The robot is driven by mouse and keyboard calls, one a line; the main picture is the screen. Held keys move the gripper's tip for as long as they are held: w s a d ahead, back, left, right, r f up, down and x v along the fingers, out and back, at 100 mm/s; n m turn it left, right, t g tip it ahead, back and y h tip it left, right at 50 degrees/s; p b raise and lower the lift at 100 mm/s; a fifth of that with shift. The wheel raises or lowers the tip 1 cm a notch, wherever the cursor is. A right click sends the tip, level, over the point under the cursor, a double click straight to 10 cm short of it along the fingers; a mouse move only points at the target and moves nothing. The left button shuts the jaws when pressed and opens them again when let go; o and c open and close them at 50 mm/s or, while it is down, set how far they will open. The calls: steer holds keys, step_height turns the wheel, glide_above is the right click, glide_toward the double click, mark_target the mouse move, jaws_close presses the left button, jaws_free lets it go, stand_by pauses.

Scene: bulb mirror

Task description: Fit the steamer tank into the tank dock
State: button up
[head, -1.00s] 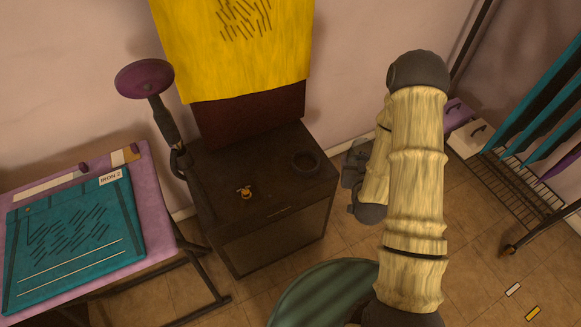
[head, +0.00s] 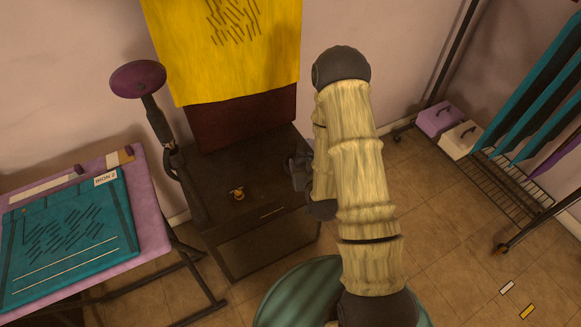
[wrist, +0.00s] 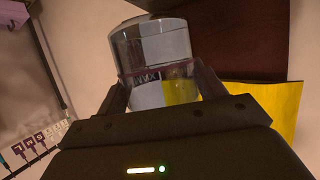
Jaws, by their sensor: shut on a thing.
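The steamer tank (wrist: 150,45) is a clear, round container with a marked wall, seen in the wrist view. My gripper (wrist: 160,85) is shut on it, one dark finger at each side. In the head view the tank is hidden, and only the dark wrist end of my arm shows above the right side of the dark cabinet (head: 265,242). A round dark ring on that cabinet's top, which looks like the tank dock, showed in the earlier head view. It is now hidden behind my arm.
A brass fitting (head: 238,194) sits on the cabinet top. A purple-headed steamer wand (head: 138,80) stands at its left. An ironing table (head: 150,205) is at left, and a rack with hanging clothes (head: 540,85) at right. A yellow cloth (head: 225,50) hangs behind.

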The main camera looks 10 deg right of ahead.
steer(key=shift+w, duration=0.1)
stand_by(0.3)
steer(key=shift+w+f+b, duration=0.25)
steer(key=shift+b, duration=0.2)
steer(key=w+f+n+y+b, duration=0.1)
steer(key=w+y+b, duration=0.1)
steer(key=w+b, duration=0.9)
steer(key=shift+w+f+n, duration=0.3)
steer(key=shift+w+n, duration=0.1)
steer(key=shift+w, duration=0.15)
steer(key=shift+f+b, duration=0.6)
steer(key=shift+f, duration=2.55)
steer(key=shift+f, duration=0.1)
steer(key=shift+f+b, duration=0.3)
steer(key=shift+f, duration=1.5)
